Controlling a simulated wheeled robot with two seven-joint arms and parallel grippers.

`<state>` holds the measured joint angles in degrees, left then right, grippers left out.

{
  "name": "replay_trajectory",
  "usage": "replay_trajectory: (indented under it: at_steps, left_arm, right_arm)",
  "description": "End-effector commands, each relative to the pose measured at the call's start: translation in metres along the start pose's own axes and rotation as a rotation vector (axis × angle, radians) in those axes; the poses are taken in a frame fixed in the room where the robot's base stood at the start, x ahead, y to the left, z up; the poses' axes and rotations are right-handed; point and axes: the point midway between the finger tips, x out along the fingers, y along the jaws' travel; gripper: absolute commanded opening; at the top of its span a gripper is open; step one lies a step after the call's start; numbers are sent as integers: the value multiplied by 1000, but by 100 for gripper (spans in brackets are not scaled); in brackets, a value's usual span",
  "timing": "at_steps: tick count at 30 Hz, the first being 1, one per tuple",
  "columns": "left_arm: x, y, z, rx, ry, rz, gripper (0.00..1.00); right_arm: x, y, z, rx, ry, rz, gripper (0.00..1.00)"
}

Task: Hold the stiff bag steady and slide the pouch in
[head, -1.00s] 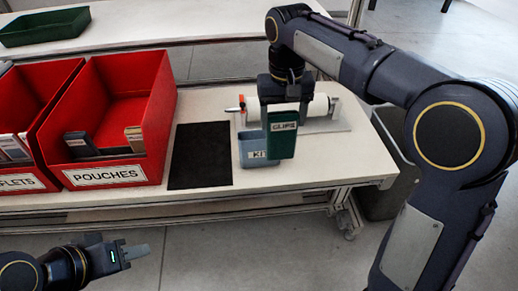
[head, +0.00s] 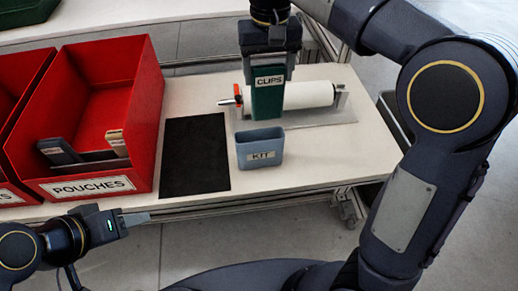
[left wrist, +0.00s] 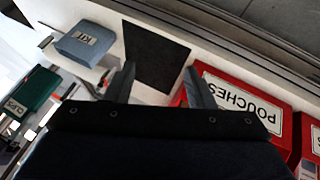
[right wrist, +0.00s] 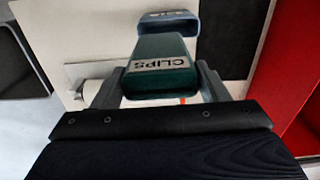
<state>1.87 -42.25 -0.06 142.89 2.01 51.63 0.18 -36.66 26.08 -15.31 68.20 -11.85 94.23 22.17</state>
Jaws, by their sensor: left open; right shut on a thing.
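The stiff bag is a blue-grey open-topped bag labelled KIT (head: 261,155), upright on the table just right of the black mat. The green pouch labelled CLIPS (head: 267,101) is upright in my right gripper (head: 268,68), which is shut on its upper part. In the head view the pouch appears above and behind the bag, apart from it. The right wrist view shows the pouch (right wrist: 160,80) between the fingers, with the bag (right wrist: 168,24) beyond. My left gripper (head: 136,218) is open and empty, low in front of the table, clear of the bag (left wrist: 86,44).
A red bin labelled POUCHES (head: 100,170) holds a dark and a beige pouch; another red bin (head: 22,90) stands left of it. A black mat (head: 195,155) lies bare. A white roller (head: 310,96) on a stand lies behind the bag. The table's right front is clear.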

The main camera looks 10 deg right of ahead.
Motion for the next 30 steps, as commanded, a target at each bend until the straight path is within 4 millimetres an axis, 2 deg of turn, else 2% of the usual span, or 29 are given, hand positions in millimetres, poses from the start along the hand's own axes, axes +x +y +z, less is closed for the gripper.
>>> replay_trajectory:
  at_steps: [1, 3, 8, 14, 22, 30]
  left_arm:
    - [1, 2, -2, 16, -8, 4, 56]
    - [3, 6, -7, 60, -28, 18, 65]
    - [16, 25, -30, 262, -100, 97, 65]
    - [49, 61, -65, 580, -165, 277, 65]
    - [113, 111, -104, 946, -126, 581, 65]
    - [184, 155, -127, 1191, 64, 850, 65]
  right_arm:
    - [0, 0, 0, 0, 0, 0, 32]
    - [0, 0, 0, 0, 0, 0, 32]
    - [0, 0, 0, 0, 0, 0, 32]
    - [0, 0, 0, 0, 0, 0, 32]
    - [0, 0, 0, 0, 0, 0, 32]
    - [0, 0, 0, 0, 0, 0, 32]
